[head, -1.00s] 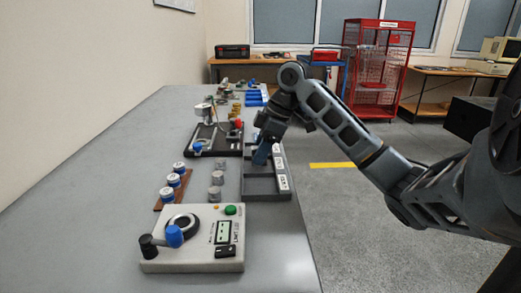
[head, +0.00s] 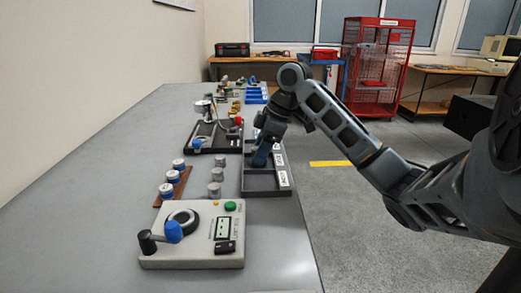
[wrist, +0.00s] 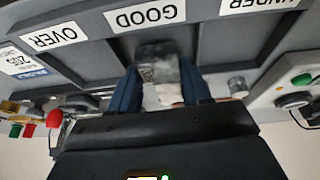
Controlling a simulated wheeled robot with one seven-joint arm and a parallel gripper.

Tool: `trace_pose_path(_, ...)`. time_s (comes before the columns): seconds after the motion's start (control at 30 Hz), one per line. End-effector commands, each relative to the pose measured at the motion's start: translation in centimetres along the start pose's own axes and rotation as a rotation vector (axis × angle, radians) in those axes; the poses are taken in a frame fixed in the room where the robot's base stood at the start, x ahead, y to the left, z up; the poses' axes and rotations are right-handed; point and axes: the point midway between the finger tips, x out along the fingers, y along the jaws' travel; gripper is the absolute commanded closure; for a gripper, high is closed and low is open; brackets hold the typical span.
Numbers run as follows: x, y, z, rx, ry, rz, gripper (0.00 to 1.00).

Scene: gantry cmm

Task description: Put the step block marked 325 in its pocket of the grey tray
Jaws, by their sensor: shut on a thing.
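My gripper (head: 261,160) is over the grey tray (head: 268,194) on the bench. In the wrist view its blue fingers (wrist: 160,92) are shut on a grey step block (wrist: 157,66). Dark marking shows on the block's face, but I cannot read the number. The tray also shows in the wrist view (wrist: 88,62), with pockets labelled OVER, GOOD and UNDER. The block is at the GOOD pocket, the middle one. I cannot tell whether it touches the pocket floor. The block is hidden behind my fingers in the head view.
A gauge box (head: 195,240) with a green button stands at the front. Several grey cylinders (head: 215,174) stand left of the tray, beside blue-and-white pieces on a brown rack (head: 176,190). A black fixture tray (head: 215,140) lies behind. The tray's near pocket looks empty.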

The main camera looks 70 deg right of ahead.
Motion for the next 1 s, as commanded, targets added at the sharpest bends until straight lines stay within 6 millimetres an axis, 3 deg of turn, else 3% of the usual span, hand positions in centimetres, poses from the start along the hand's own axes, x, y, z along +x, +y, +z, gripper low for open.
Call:
trace_pose_path(0.97,0.68,-0.02,0.29,0.000,0.000,0.000,0.94)
trace_pose_path(1.0,0.69,-0.02,0.29,0.000,0.000,0.000,0.48)
